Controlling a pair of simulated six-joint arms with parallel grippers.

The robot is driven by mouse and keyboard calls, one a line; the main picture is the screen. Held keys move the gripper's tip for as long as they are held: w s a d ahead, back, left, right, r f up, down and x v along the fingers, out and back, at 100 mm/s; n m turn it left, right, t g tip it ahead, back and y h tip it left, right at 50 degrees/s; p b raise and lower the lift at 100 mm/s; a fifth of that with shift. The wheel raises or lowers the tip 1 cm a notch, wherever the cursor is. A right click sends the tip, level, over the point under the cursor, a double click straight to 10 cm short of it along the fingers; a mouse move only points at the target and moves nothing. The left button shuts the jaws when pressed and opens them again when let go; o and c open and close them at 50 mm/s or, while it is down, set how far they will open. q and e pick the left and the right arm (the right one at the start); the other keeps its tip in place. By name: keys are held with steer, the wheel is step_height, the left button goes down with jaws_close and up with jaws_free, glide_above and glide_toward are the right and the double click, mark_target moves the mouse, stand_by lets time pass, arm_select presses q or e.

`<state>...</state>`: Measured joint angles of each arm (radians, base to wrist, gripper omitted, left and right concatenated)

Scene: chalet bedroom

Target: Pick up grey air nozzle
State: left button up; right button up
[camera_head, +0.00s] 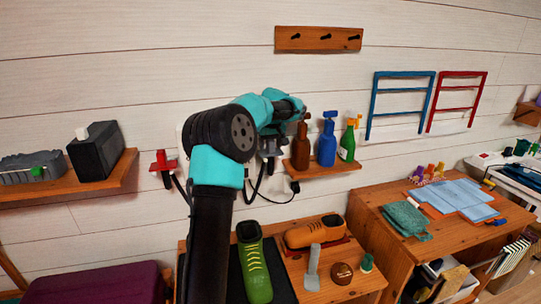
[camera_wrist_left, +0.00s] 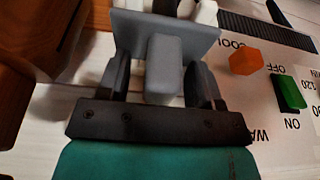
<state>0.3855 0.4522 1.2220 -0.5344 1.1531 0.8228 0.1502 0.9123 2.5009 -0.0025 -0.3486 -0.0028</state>
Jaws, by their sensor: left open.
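The grey air nozzle (camera_wrist_left: 165,62) shows in the left wrist view, with a flat plate at its far end and a block standing toward me. My left gripper (camera_wrist_left: 161,82) is open, with one dark finger on each side of the nozzle's block. I cannot tell whether either finger touches it. In the head view the left gripper (camera_head: 272,130) is up at the wall, mostly hidden behind my own arm. A grey part (camera_head: 270,146) shows just below it, perhaps the nozzle. My right gripper is not in view.
A white control panel (camera_wrist_left: 290,125) with orange and green switches is close beside the gripper. A shelf (camera_head: 325,169) with brown, blue and green spray bottles stands to the right. A red-handled tool (camera_head: 163,164) hangs left. Shoes (camera_head: 254,265) lie below.

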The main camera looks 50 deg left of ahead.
arm_select(q)
steer(key=shift+f, duration=0.25)
steer(key=shift+c, duration=0.2)
steer(key=c, duration=1)
steer(key=shift+r, duration=0.1)
steer(key=shift+r, duration=8.9)
